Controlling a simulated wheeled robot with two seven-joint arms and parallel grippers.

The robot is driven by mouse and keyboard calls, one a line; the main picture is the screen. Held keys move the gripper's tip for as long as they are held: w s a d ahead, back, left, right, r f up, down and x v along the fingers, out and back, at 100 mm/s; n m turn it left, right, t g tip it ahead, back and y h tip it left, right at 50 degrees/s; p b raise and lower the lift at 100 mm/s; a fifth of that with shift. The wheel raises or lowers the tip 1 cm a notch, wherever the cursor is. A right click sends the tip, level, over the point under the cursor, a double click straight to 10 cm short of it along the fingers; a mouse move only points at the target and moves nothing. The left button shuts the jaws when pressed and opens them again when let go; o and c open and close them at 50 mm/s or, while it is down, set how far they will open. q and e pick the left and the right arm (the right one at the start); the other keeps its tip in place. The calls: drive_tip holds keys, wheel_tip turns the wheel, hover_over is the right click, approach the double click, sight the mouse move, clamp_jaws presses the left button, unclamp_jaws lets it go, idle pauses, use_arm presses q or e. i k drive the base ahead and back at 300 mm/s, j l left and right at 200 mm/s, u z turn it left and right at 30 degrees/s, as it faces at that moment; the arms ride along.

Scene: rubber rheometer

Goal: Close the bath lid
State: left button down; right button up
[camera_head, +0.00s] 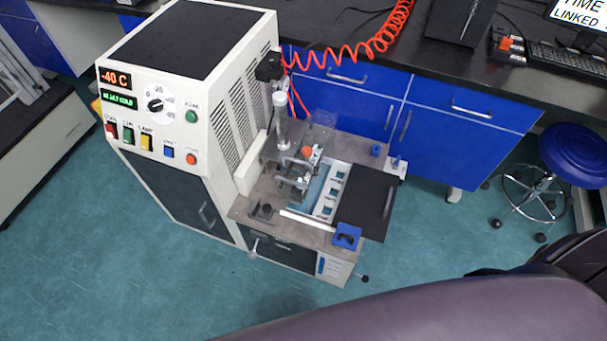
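The bath lid is a flat black plate (362,196) with a bar handle (387,204) near its right edge. It lies at the right of the bath's top and sticks out past the right side of the machine. To its left the bath opening (309,196) is uncovered, and a white strip with several square windows (333,190) shows there. A clamp-like metal fixture (292,178) stands at the left of the opening. Neither of my grippers shows in this view.
The tall white control cabinet (170,125), with a display reading -40 C, adjoins the bath on the left. Blue corner blocks (347,236) sit at the bath's edge. Blue cabinets (345,95) stand behind, with a stool (573,152) at right.

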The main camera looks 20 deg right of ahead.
sight(366, 204)
drive_tip(key=z, duration=1.2)
drive_tip(key=l, duration=0.35)
drive_tip(key=i+z, duration=0.05)
